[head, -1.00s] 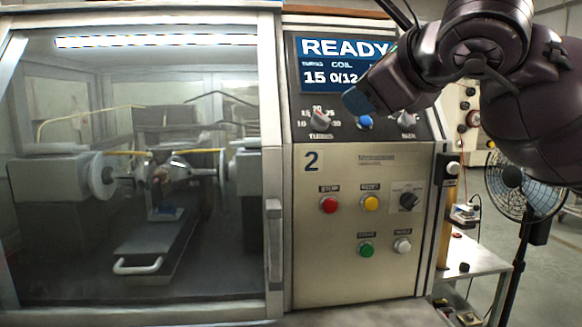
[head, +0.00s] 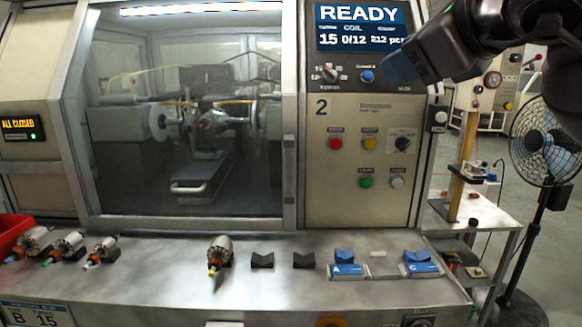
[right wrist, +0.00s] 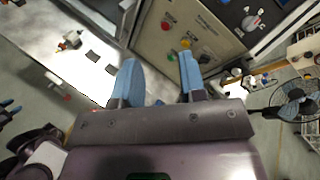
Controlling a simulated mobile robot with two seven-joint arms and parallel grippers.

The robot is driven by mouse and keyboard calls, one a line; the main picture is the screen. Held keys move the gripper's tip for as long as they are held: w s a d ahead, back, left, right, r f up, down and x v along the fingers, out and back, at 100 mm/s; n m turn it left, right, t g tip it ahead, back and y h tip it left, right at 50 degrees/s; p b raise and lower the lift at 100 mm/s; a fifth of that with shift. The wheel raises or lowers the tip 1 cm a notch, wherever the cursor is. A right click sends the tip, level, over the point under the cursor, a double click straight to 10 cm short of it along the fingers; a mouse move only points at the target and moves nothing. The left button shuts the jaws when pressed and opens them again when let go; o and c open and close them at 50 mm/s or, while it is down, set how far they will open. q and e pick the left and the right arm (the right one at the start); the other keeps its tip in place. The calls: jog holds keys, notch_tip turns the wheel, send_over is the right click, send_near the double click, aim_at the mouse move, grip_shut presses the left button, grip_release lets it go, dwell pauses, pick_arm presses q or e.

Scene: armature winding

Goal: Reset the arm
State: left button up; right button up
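My right gripper's blue finger (head: 400,72) shows in the head view in front of the upper right of the winding machine's control panel (head: 350,205). In the right wrist view my right gripper (right wrist: 158,62) is open, with its two blue fingers apart and nothing between them. My left gripper is out of the head view. Small blue tips at the left edge of the right wrist view look like my left gripper (right wrist: 9,106), too small to judge. The screen (head: 360,27) reads READY, 15 and 0/12. The machine's glass door (head: 190,195) is closed.
The steel bench (head: 150,285) holds several armatures, one apart from the others (head: 219,254), dark V-blocks (head: 304,260) and blue rests marked A (head: 347,270) and C (head: 421,267). A red bin (head: 12,232) stands far left. A fan (head: 545,140) and side table (head: 480,215) stand right.

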jog(key=s+a+f+n+g+y, duration=0.2)
jog(key=s+a+f+g+y, duration=0.3)
jog(key=a+f+g+y, duration=0.55)
jog(key=d+f+n+t+h, duration=1.75)
jog(key=d+f+n, duration=0.55)
jog(key=n, duration=0.7)
jog(key=s+d+f+m+g+h, duration=0.1)
jog(key=s+f+m+g, duration=0.3)
jog(key=f, duration=0.5)
jog(key=s+d+f+m+g+h, duration=0.1)
jog(key=s+d+f+g, duration=0.1)
jog(key=s+f+g, duration=0.55)
jog(key=s+a+f+m+g+y, duration=0.25)
jog(key=s+f+g, duration=0.35)
jog(key=s+f, duration=0.55)
jog(key=w+f+n+t+y, duration=0.1)
jog(key=w+f+t, duration=0.5)
jog(key=f+t, duration=0.1)
jog(key=shift+w+a+t, duration=0.2)
jog(key=shift+a+t, duration=0.15)
jog(key=shift+t, duration=0.5)
